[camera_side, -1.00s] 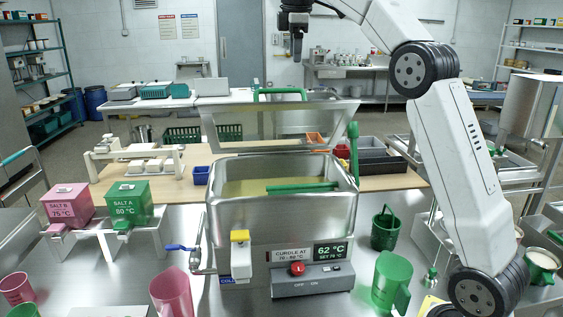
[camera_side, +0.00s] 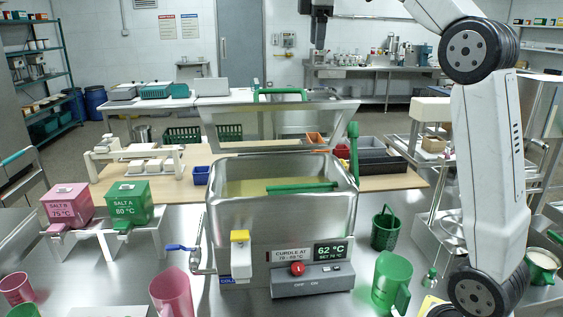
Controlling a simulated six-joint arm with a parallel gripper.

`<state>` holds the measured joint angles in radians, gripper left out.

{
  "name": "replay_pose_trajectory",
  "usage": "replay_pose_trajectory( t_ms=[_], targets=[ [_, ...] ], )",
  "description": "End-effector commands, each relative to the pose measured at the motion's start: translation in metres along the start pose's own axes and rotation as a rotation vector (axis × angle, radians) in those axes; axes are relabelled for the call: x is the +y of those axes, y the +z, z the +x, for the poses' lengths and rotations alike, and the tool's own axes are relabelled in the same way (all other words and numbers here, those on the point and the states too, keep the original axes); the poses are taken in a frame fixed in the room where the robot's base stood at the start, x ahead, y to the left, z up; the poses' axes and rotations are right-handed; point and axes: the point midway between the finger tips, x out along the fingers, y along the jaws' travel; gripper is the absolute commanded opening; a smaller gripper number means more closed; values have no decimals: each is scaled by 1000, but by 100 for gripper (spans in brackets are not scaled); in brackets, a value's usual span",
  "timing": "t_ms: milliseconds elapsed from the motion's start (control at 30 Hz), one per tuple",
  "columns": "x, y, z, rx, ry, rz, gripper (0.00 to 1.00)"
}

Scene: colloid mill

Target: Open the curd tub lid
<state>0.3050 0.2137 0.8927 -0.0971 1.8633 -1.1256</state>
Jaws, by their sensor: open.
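The curd tub (camera_side: 280,217) is a steel vat in the middle of the table, with yellowish liquid inside. Its steel lid (camera_side: 232,124) stands raised at the tub's back edge, so the tub's mouth is uncovered. The lid's green handle (camera_side: 280,91) is at its top edge. My gripper (camera_side: 319,46) is high up, above and right of the lid handle in the picture, apart from the lid and holding nothing visible. Its fingers are small and dark, and the gap between them is hard to see.
A green bar (camera_side: 302,187) lies across the tub's mouth. A green upright handle (camera_side: 353,145) rises at its right back corner. A control box (camera_side: 312,281) stands in front, pink (camera_side: 68,203) and green (camera_side: 129,202) salt boxes at left, a green jug (camera_side: 391,280) and basket (camera_side: 385,229) at right.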

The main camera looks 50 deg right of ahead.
Motion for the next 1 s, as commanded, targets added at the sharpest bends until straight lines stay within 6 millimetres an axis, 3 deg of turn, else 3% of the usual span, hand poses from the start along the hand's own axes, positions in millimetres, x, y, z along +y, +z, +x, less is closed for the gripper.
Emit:
replay_pose_trajectory(
  t_ms=[367,800,1000],
  targets=[
    [10,-2,8,35,-7,-3,56],
    [84,-13,60,348,-28,-7,56],
    [94,-13,65,401,-21,-5,56]
  ],
)
